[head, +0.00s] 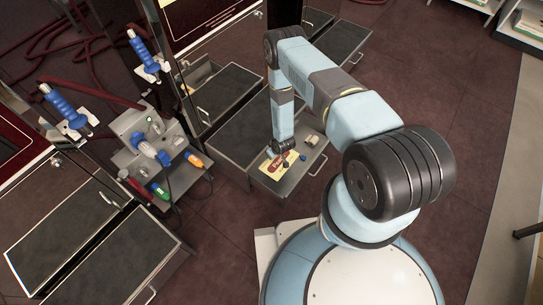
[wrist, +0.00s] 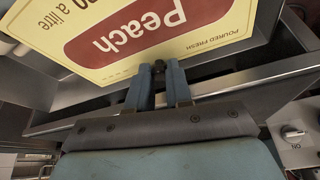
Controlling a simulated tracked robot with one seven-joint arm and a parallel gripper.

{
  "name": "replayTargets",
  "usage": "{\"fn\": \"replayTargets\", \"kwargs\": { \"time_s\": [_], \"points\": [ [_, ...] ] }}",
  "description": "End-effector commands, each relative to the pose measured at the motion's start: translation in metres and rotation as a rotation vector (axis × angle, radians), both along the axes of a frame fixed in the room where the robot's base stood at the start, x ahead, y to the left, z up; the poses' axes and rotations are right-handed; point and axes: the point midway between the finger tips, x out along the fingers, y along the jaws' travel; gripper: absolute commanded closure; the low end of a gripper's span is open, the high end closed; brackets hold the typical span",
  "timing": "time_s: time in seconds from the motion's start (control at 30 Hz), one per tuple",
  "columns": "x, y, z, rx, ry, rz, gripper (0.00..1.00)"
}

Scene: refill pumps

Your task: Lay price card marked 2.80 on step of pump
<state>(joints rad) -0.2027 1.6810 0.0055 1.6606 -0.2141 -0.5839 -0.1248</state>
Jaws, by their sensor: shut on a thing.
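A cream price card (wrist: 190,45) with a dark red "Peach" panel is pinched at its edge by my gripper (wrist: 160,72). It shows upside down in the wrist view, with "a litre" and "Poured fresh" readable; the full price is cut off. In the head view the card (head: 281,167) is over an open grey drawer (head: 288,186), with my gripper (head: 278,153) at its upper edge. I cannot tell whether the card touches the drawer. Dark-topped pump steps lie behind the drawer (head: 250,130) and farther left (head: 228,90).
Small items (head: 311,140) lie in the drawer. Blue nozzles (head: 146,53) hang on the pumps, with dark red hoses. A knob (wrist: 292,132) shows at the wrist view's right.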

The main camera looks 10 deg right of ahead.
Motion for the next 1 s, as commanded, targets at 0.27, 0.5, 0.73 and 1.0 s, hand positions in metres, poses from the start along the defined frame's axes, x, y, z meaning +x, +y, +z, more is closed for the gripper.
{"fn": "replayTargets", "kwargs": {
  "time_s": [0.27, 0.5, 0.73, 1.0],
  "points": [
    [0.000, 0.000, 0.014, 0.000, 0.000, 0.000, 1.00],
    [0.000, 0.000, 0.023, 0.000, 0.000, 0.000, 1.00],
    [0.000, 0.000, 0.025, 0.000, 0.000, 0.000, 1.00],
    [0.000, 0.000, 0.024, 0.000, 0.000, 0.000, 1.00]
  ]
}}
